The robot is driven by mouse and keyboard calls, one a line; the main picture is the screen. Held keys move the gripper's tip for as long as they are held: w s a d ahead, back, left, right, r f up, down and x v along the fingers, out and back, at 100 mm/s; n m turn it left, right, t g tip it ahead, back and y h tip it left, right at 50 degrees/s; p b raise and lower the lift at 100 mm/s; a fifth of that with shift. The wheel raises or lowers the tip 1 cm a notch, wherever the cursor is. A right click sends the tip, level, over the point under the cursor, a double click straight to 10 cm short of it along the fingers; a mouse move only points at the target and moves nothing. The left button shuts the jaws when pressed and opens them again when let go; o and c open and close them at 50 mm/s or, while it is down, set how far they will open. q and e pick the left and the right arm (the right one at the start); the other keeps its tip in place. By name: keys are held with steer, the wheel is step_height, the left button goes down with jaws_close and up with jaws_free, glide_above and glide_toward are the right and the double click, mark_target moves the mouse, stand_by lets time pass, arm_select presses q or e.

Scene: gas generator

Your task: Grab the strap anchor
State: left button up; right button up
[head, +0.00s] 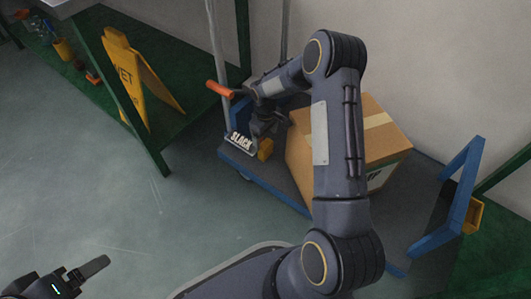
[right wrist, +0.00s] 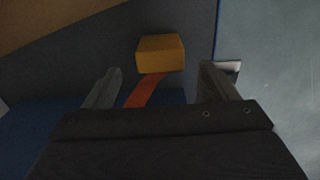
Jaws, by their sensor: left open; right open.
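The strap anchor appears to be the small yellow block (head: 265,149) at the left end of the blue-edged cart (head: 294,194). In the right wrist view the yellow block (right wrist: 160,50) sits ahead, with an orange-red strap (right wrist: 146,93) running from it toward me. My right gripper (right wrist: 160,74) is open, its two fingers either side of the line to the block; I cannot tell whether the block is between them. In the head view my right gripper (head: 259,132) is beside the block, its fingertips partly hidden. My left gripper (head: 82,274) is open and empty at the lower left.
A cardboard box (head: 378,135) stands on the cart, partly behind my right arm. A "SLACK" label (head: 240,141) shows beside the block. A yellow wet-floor sign (head: 127,75) stands left. The floor at left is clear.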

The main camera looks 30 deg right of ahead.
mark_target(267, 145)
step_height(267, 145, down, 3)
steer(key=shift+r+b, duration=0.1)
steer(key=shift+b, duration=0.3)
arm_select(q)
steer(key=shift+f, duration=0.8)
arm_select(e)
steer(key=shift+c, duration=0.3)
steer(key=shift+r, duration=0.1)
steer(key=c, duration=1.4)
